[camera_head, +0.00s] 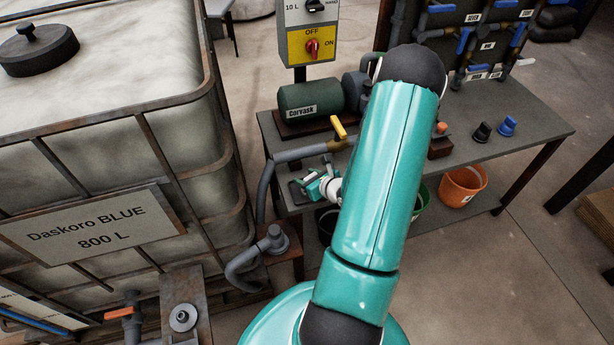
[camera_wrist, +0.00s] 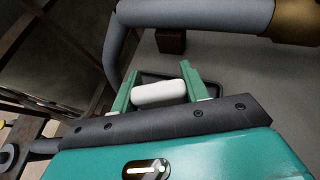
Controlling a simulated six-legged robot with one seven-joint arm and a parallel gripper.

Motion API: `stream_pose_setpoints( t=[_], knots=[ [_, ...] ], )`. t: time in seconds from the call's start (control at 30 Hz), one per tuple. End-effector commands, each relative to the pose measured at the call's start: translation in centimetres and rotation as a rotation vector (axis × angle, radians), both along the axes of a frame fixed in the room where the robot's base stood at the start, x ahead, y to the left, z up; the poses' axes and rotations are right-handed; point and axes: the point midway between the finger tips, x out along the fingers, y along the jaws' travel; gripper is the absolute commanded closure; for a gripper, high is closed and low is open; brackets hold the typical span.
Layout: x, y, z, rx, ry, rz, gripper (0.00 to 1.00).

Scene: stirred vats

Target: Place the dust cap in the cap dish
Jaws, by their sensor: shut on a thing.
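A white, rounded piece that looks like the dust cap (camera_wrist: 160,92) sits between the two green fingers of my gripper (camera_wrist: 158,88), which are shut on it. In the head view my gripper (camera_head: 316,183) is over the left end of the grey bench, partly hidden by my arm. The cap cannot be made out clearly there. A shallow dark tray, likely the cap dish (camera_head: 296,193), lies on the bench under and beside the gripper. Its dark rim (camera_wrist: 172,76) shows behind the fingers in the wrist view. I cannot tell whether the cap touches it.
A grey hose with a yellow-handled valve (camera_head: 339,128) runs just behind the gripper. A green pump (camera_head: 311,99) stands farther back. Black (camera_head: 482,132) and blue (camera_head: 507,126) fittings stand on the bench's right part. A large caged tank (camera_head: 110,150) fills the left.

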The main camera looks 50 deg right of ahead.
Motion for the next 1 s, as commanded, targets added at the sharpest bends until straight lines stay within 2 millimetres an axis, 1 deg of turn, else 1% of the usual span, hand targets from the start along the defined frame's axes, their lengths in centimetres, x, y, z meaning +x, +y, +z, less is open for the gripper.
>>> stream_pose_setpoints(
  t=[0.03,0.13,0.4,0.53,0.67,0.9,1.0],
  knots=[
    [0.0,0.0,-0.1,0.000,0.000,0.001,0.53],
    [0.1,0.0,-0.1,0.000,0.000,0.001,0.33],
    [0.1,-0.1,0.0,0.000,0.000,0.001,0.33],
    [0.0,-0.2,0.4,-0.001,0.000,0.002,0.33],
    [-1.7,0.0,1.3,-0.001,0.000,0.000,0.33],
    [-6.3,0.5,3.8,-0.002,0.000,-0.001,0.33],
    [-8.0,0.7,4.8,-0.002,0.000,0.000,0.33]
  ],
)
